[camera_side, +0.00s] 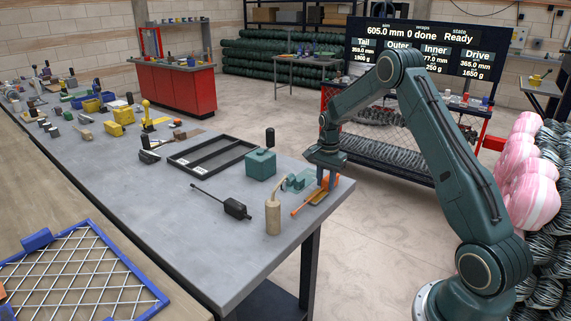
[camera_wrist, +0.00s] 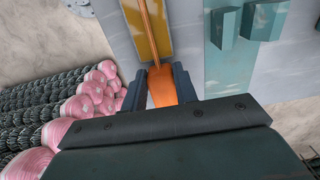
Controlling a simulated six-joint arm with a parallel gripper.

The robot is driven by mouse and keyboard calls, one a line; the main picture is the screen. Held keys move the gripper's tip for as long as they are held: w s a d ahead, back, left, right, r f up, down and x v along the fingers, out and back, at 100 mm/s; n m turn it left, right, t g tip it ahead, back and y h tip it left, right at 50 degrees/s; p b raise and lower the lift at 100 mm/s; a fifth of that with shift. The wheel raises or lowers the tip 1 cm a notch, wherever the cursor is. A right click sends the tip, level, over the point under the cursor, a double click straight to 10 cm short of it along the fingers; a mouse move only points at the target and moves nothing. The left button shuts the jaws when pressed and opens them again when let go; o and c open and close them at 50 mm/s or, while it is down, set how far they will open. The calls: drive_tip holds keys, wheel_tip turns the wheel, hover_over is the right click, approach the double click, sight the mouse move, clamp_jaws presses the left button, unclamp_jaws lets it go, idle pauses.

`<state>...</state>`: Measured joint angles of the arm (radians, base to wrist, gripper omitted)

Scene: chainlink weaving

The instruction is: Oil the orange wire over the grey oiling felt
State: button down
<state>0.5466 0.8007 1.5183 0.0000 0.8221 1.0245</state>
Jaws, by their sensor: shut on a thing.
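My gripper (camera_side: 326,180) is low at the near right end of the grey bench. In the wrist view its two dark fingers (camera_wrist: 160,84) are shut on a wide orange piece (camera_wrist: 163,92). A thin orange wire (camera_wrist: 147,22) runs from that piece away from the gripper, above an amber strip (camera_wrist: 133,12). In the side view the orange wire (camera_side: 300,209) slants down-left from the gripper beside the amber strip (camera_side: 316,197). I cannot tell whether wire and strip touch. I cannot pick out a grey felt for certain.
A teal fixture (camera_side: 297,182) with raised blocks (camera_wrist: 224,25) stands close beside the strip. A tan bottle (camera_side: 273,215), a teal box with a black knob (camera_side: 261,164), a black rod tool (camera_side: 236,208) and a black tray (camera_side: 212,155) stand nearby. The bench front is clear.

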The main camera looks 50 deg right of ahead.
drive_tip(key=shift+a, duration=0.1)
drive_tip(key=c, duration=1)
unclamp_jaws()
drive_tip(key=shift+r, duration=0.1)
wheel_tip(320, 180, up, 14)
drive_tip(key=shift+f, duration=0.15)
